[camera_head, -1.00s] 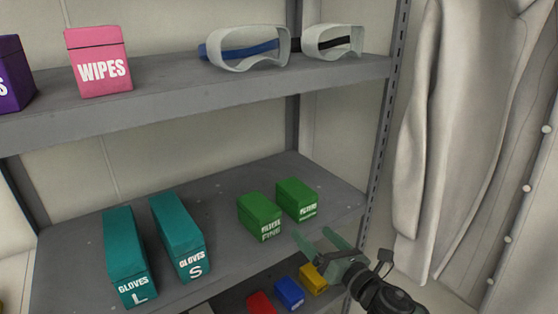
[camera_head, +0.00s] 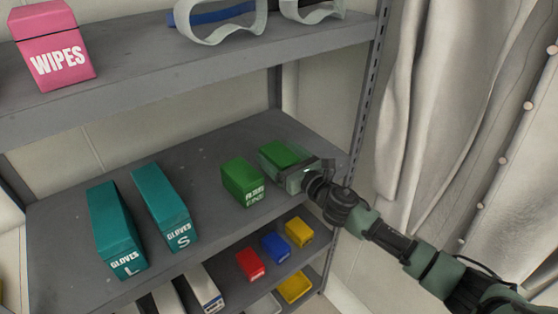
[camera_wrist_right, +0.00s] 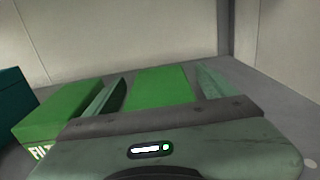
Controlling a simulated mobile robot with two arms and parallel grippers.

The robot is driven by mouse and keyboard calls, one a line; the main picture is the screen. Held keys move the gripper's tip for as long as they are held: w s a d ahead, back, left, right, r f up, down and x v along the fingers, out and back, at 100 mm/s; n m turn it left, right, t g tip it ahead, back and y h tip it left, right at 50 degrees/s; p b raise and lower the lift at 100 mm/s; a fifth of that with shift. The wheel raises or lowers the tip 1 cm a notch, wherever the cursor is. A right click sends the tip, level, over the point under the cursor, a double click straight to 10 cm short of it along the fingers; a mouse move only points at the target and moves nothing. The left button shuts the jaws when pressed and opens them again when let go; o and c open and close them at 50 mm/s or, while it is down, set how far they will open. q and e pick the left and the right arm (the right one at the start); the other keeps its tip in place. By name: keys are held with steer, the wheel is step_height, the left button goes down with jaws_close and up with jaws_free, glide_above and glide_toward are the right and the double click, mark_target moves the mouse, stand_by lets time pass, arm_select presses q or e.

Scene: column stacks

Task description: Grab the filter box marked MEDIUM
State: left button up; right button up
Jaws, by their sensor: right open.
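Two green filter boxes stand side by side on the middle shelf. My right gripper (camera_head: 285,157) is open around the right green box (camera_head: 279,150), coming from the front right. In the right wrist view, that box (camera_wrist_right: 162,84) lies between the two spread fingers, with a gap at the right finger. Its label is hidden behind my gripper. The left green box (camera_head: 242,183) stands just outside the left finger. Its front label is small and seems to end in FINE; it also shows in the right wrist view (camera_wrist_right: 62,114). My left gripper is not in view.
Teal glove boxes marked L (camera_head: 115,232) and S (camera_head: 162,207) stand left on the same shelf (camera_head: 205,160). Red (camera_head: 249,264), blue (camera_head: 275,247) and yellow (camera_head: 299,232) boxes sit below. The upper shelf, with a WIPES box (camera_head: 55,50) and goggles, overhangs. White coats hang right.

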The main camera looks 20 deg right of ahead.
steer(key=shift+c, duration=0.3)
steer(key=c, duration=1.5)
steer(key=shift+r, duration=0.1)
